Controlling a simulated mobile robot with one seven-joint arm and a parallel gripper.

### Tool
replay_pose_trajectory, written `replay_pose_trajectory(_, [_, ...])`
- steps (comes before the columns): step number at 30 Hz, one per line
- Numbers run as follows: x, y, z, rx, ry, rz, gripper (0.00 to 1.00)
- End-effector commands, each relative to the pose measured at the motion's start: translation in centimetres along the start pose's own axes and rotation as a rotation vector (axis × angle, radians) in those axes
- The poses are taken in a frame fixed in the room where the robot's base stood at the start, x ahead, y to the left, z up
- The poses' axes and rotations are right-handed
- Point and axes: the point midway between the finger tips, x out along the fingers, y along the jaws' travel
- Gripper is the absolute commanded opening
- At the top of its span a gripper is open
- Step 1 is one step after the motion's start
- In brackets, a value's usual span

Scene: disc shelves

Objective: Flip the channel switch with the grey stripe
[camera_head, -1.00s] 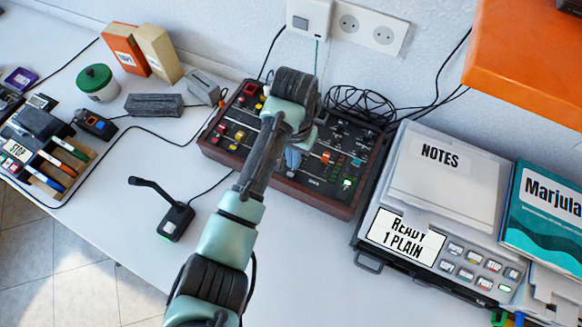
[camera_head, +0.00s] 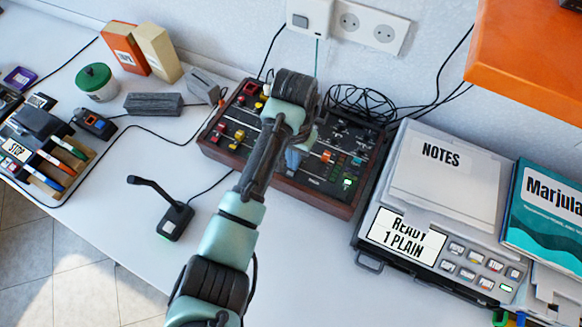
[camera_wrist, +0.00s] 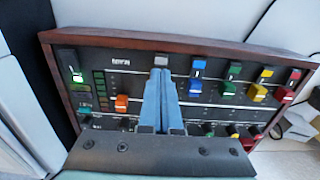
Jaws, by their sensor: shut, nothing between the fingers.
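The mixing console (camera_head: 325,198) is dark with a brown wooden frame; my arm hides its middle in the head view. In the wrist view (camera_wrist: 215,47) its row of switches runs along the top of the panel. The switch with the grey stripe (camera_wrist: 149,66) is in this row, left of the blue one. My gripper (camera_wrist: 160,73) is shut and empty, its blue fingers pointing at the panel. The fingers also show in the head view (camera_head: 292,159).
Blue (camera_wrist: 197,64), green (camera_wrist: 228,66), yellow (camera_wrist: 264,73) and red (camera_wrist: 294,76) switches stand right of the fingers. Coloured fader caps sit below them; an orange one (camera_wrist: 121,103) is close left. A microphone (camera_head: 174,221) and a grey machine (camera_head: 430,205) flank the console.

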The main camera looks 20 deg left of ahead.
Motion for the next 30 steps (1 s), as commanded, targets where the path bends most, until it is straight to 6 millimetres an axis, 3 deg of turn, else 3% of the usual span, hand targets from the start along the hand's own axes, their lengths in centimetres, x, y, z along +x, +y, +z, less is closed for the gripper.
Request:
replay_pose_trajectory(23, [1.3, 0.0, 0.0, -0.001, -0.001, 0.000, 0.00])
replay_pose_trajectory(30, [0.4, 0.0, 0.1, -0.001, -0.004, 0.001, 0.00])
